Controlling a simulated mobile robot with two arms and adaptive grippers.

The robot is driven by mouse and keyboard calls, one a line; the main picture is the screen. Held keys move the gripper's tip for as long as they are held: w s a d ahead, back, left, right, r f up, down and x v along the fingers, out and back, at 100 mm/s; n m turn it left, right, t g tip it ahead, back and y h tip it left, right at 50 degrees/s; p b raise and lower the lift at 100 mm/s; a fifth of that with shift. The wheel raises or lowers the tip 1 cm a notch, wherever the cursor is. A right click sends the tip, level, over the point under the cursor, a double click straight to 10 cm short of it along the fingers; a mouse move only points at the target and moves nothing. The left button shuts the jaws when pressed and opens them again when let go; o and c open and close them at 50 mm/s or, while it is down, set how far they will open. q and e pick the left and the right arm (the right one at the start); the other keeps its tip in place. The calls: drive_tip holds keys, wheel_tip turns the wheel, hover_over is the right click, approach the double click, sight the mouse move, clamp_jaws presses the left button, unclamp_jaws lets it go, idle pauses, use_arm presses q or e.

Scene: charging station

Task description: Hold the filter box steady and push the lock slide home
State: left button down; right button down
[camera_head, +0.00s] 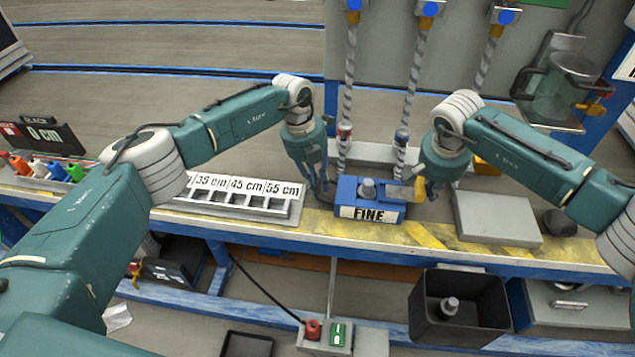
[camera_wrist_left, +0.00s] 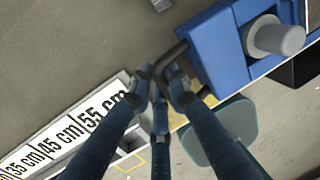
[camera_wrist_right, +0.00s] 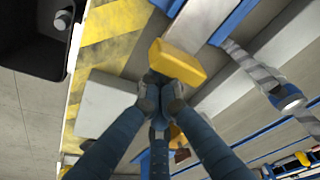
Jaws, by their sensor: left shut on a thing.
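The blue filter box (camera_head: 352,196), labelled FINE, sits on the bench with a grey knob on top. My left gripper (camera_head: 322,186) is shut on the dark handle at the box's left side; the handle (camera_wrist_left: 172,58) shows between its fingers in the left wrist view. The lock slide is a grey bar (camera_wrist_right: 218,18) with a yellow end block (camera_wrist_right: 178,62), sticking out of the box's right side. My right gripper (camera_wrist_right: 158,88) has its fingertips closed together at the yellow block. Whether they touch it is unclear. In the head view my right gripper (camera_head: 432,192) partly hides the slide.
A length rack (camera_head: 235,203) marked 35, 45 and 55 cm lies left of the box. A grey plate (camera_head: 497,218) lies to the right. Twisted hoses (camera_head: 408,90) hang behind. A black bin (camera_head: 460,325) stands below the bench's front edge.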

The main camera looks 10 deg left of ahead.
sight(422, 187)
drive_tip(key=shift+s+a, duration=0.1)
drive_tip(key=shift+a, duration=1.4)
drive_tip(key=shift+d, duration=0.1)
idle(0.3)
drive_tip(key=shift+d, duration=0.95)
drive_tip(key=w+v, duration=0.1)
drive_tip(key=v, duration=0.7)
drive_tip(key=shift+w+d+r, duration=0.15)
drive_tip(key=shift+w+d, duration=0.25)
drive_tip(key=shift+d, duration=0.05)
use_arm(q)
drive_tip(key=c, duration=1.6)
unclamp_jaws()
